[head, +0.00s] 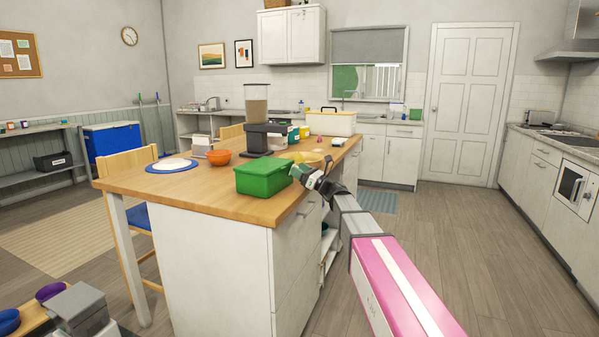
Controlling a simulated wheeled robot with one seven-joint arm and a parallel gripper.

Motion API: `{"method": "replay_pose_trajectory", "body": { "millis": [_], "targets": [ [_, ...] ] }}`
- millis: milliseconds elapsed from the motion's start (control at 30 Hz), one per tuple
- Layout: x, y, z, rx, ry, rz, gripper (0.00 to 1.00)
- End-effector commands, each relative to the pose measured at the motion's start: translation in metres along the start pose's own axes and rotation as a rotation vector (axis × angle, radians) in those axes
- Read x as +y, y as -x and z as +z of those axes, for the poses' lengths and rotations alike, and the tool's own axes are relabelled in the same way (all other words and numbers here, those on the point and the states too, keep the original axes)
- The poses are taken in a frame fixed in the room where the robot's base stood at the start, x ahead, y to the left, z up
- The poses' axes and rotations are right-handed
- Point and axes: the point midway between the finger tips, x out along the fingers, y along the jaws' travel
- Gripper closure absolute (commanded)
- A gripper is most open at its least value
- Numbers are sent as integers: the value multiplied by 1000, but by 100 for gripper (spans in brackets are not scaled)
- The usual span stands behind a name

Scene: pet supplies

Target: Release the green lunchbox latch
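The green lunchbox (262,178) sits shut near the front edge of the wooden island top (215,200). Its latch is too small to make out. My arm reaches in from the lower right. My gripper (299,171) is at the right end of the lunchbox, close to its upper edge. I cannot tell whether it touches the box. The fingers are small and dark here, so their opening does not show.
An orange bowl (219,157), a blue mat (172,166) and a food dispenser (257,122) stand behind the lunchbox. A yellow bowl (307,158) is just behind my gripper. A white container (331,123) stands farther back. Floor to the right is clear.

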Motion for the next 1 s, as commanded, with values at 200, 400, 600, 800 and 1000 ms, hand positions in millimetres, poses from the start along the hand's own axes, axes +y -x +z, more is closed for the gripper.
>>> {"method": "replay_pose_trajectory", "body": {
  "millis": [200,400,600,800,1000],
  "targets": [
    [0,1,0,0,0,0,43],
    [1,19,0,1,0,-1,43],
    [1,57,0,1,0,-2,43],
    [1,89,0,1,0,-2,43],
    [0,106,0,1,0,-1,43]
  ]
}}
